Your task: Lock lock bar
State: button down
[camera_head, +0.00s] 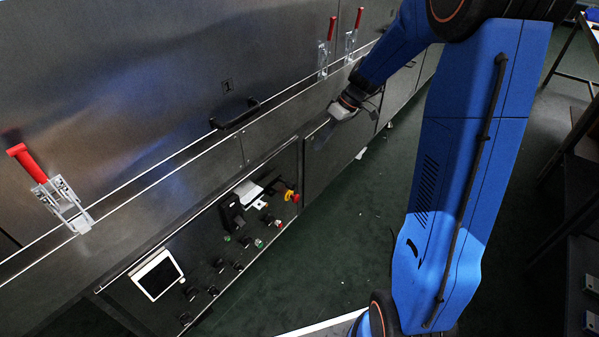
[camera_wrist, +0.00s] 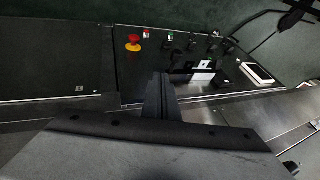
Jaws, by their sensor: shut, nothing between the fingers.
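Several lever clamps with red handles are fixed along the dryer's metal front. One clamp (camera_head: 62,203) is at the left, its red handle raised and tilted left. Two more, a nearer clamp (camera_head: 323,58) and a farther clamp (camera_head: 350,46), are at the top middle with handles standing up. I cannot tell which is the lock bar. My gripper (camera_head: 323,134) hangs in front of the lower panels, below and apart from the two clamps. In the wrist view its fingers (camera_wrist: 158,92) are together and empty, and no red handle shows there.
A black door handle (camera_head: 236,114) sticks out between the clamps. Below is a control panel with a screen (camera_head: 157,275), several knobs and a red emergency stop (camera_head: 292,196), also in the wrist view (camera_wrist: 133,43). Green floor (camera_head: 330,225) is open beside it. Dark racks stand right.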

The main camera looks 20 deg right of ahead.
jog(key=shift+a+f, duration=0.1)
send_near(287, 184)
jog(key=w+d+f, duration=0.3)
jog(key=w+f, duration=0.1)
jog(key=shift+s+a+f, duration=0.4)
jog(key=shift+s+a, duration=0.2)
jog(key=shift+a, duration=0.2)
jog(key=shift+s+a+f, duration=0.35)
jog(key=shift+s+a, duration=0.25)
jog(key=shift+a, duration=0.15)
jog(key=shift+s+a, duration=0.65)
jog(key=shift+a, duration=0.25)
jog(key=shift+s+a, duration=0.7)
jog(key=shift+a, duration=0.25)
jog(key=shift+s+a, duration=0.65)
jog(key=shift+a, duration=0.25)
jog(key=shift+w, duration=0.1)
